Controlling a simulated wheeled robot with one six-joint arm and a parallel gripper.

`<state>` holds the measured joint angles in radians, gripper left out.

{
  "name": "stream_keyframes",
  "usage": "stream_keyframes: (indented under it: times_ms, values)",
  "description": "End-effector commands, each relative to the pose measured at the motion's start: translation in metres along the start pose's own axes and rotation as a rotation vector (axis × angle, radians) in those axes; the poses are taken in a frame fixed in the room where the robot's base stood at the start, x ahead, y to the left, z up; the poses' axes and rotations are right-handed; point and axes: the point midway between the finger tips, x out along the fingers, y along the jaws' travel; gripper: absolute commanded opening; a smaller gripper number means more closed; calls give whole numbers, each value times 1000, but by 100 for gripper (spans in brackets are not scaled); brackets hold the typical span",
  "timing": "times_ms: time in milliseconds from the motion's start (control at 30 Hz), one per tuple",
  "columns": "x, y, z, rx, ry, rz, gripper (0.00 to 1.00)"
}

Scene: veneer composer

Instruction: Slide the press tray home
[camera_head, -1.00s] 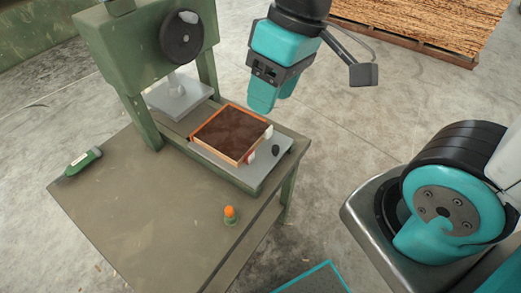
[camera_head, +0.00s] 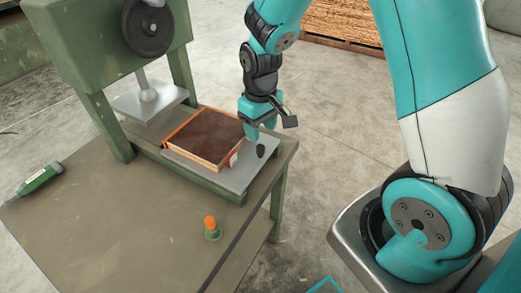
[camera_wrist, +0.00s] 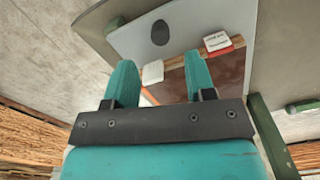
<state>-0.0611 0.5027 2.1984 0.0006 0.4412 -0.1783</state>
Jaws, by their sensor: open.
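The press tray (camera_head: 235,178) is a flat grey metal plate with a black oval knob (camera_head: 261,150) near its outer end. It sits on green rails in front of the press, out from under the grey press plate (camera_head: 148,101). A shallow wood-framed brown panel (camera_head: 205,138) lies on it. My gripper (camera_head: 261,130) points down just behind the knob, beside the panel's far corner. In the wrist view my gripper (camera_wrist: 158,62) is open, and the knob (camera_wrist: 159,32) shows ahead, between the lines of the fingers but apart from them.
The green press (camera_head: 75,40) with its black wheel stands at left. An orange-topped button (camera_head: 211,228) and a green hand tool (camera_head: 40,179) are on the bench (camera_head: 130,225). White-labelled clips (camera_wrist: 217,41) sit at the panel's edge. Stacked boards (camera_head: 340,20) lie behind on the floor.

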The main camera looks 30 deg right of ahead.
Motion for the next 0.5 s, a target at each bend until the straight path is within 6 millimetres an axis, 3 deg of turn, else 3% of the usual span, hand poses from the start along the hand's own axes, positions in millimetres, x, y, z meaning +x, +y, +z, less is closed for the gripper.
stream_keyframes:
  times_ms: [200,500]
  values:
    - [48,0,1,0,-4,-1,50]
    - [77,0,0,0,1,0,50]
